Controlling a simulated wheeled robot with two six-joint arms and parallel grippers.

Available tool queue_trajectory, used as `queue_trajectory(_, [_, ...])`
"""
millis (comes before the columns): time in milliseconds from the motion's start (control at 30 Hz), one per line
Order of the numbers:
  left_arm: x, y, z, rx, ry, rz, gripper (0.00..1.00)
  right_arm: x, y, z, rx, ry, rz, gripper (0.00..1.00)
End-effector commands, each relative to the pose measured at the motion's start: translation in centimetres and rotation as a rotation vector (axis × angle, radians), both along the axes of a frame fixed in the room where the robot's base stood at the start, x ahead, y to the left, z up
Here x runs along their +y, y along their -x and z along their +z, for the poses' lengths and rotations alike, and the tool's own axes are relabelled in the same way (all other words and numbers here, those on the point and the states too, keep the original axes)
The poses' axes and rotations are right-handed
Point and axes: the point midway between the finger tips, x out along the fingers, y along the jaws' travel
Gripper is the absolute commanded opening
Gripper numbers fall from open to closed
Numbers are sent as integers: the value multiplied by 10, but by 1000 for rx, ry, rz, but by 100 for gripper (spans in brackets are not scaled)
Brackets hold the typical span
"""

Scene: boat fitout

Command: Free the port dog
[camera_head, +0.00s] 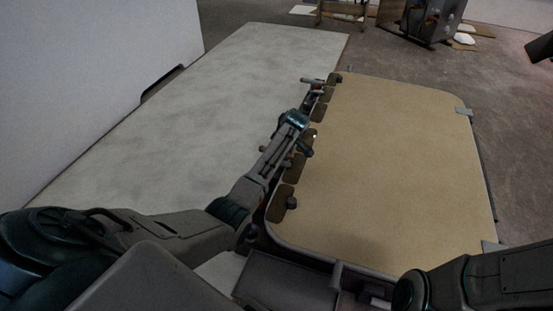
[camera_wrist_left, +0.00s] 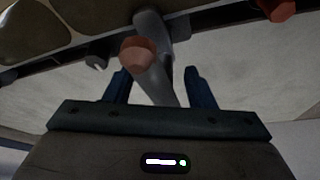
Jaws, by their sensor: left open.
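A grey lever (camera_wrist_left: 158,72) with a round orange-red knob (camera_wrist_left: 137,52) shows in the left wrist view. I take it for a dog; I cannot tell which one. It hangs between the two blue fingers of my left gripper (camera_wrist_left: 160,88), which are apart. I cannot tell whether either finger touches it. In the head view my left gripper (camera_head: 299,148) is over the left edge of the tan panel (camera_head: 400,150), largely hidden by its own wrist. My right forearm is at the lower right, and its gripper is not in view.
Several brown plates (camera_head: 293,171) and dark fittings line the panel's left edge. A second red knob (camera_wrist_left: 277,9) is at the wrist view's upper right. A pale flat slab (camera_head: 190,120) lies left of the panel. A grey machine (camera_head: 432,20) stands far behind. The panel's top is clear.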

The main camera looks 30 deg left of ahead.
Motion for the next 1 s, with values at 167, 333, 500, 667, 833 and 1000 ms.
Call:
queue_trajectory(167, [3,-1,-7,0,0,0,50,0,-1,-4,8,2,1,36])
queue_trajectory(333, [3,-1,-6,0,0,0,50,0,-1,-3,8,2,1,36])
queue_trajectory(500, [3,0,-6,0,0,0,26,0,-1,-3,9,2,1,36])
queue_trajectory(667, [3,-1,-6,0,0,0,7,0,-1,-3,9,2,1,36])
queue_trajectory(833, [3,-1,-6,-1,0,-1,6,0,-1,-3,8,2,1,36])
queue_trajectory(1000, [2,-1,-6,-1,0,-3,5,0,-1,-3,8,2,1,36])
